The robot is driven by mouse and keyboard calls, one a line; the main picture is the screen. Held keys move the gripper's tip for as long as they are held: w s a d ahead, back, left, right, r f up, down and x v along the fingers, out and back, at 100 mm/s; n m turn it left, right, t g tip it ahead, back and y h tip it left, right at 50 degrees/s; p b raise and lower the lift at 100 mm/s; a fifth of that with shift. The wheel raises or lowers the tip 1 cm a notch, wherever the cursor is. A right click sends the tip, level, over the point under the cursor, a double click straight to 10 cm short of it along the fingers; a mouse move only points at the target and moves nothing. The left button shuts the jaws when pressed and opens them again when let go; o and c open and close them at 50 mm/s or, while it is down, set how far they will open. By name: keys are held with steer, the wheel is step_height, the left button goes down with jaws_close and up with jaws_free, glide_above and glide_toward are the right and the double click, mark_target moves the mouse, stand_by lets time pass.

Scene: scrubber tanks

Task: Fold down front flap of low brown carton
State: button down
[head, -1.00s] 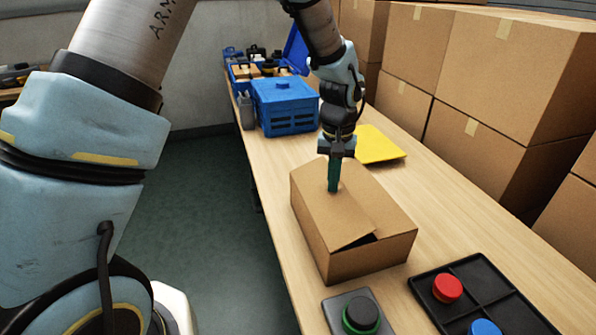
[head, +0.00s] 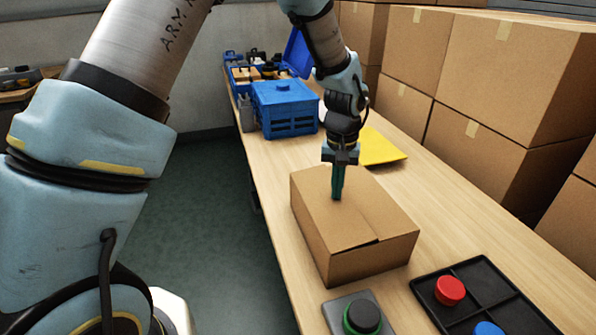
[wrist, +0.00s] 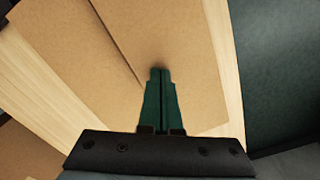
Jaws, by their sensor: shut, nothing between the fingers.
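The low brown carton (head: 367,263) stands on the wooden bench, its top flaps lying nearly flat. A narrow dark gap shows at the seam near its right front edge. My gripper (head: 337,197) points down with its green fingers shut and empty, the tips at the carton's top flap. In the wrist view the shut fingertips (wrist: 160,72) are over the brown flap (wrist: 205,85), with a dark contact shadow at the tips. The seam between the flaps (wrist: 118,45) runs diagonally left of the fingers.
A blue crate (head: 285,108) and a yellow sheet (head: 380,148) lie behind the carton. A black tray (head: 462,312) with red and blue round pieces and a green-ringed button box (head: 361,314) stand in front. Large cartons (head: 517,75) are stacked at right.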

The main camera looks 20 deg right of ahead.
steer(key=shift+f, duration=0.3)
step_height(320, 180, up, 9)
steer(key=p, duration=0.6)
stand_by(0.4)
steer(key=w+a+r+n+t, duration=0.1)
steer(key=w+a+r+n, duration=0.2)
steer(key=a, duration=1.2)
steer(key=w+a+r+n, duration=0.1)
steer(key=w+a+r, duration=0.3)
steer(key=a, duration=1.1)
steer(key=s+a+n, duration=0.2)
steer(key=s+a, duration=0.2)
steer(key=a, duration=0.5)
steer(key=shift+a+r+t, duration=0.3)
steer(key=shift+a+r, duration=0.05)
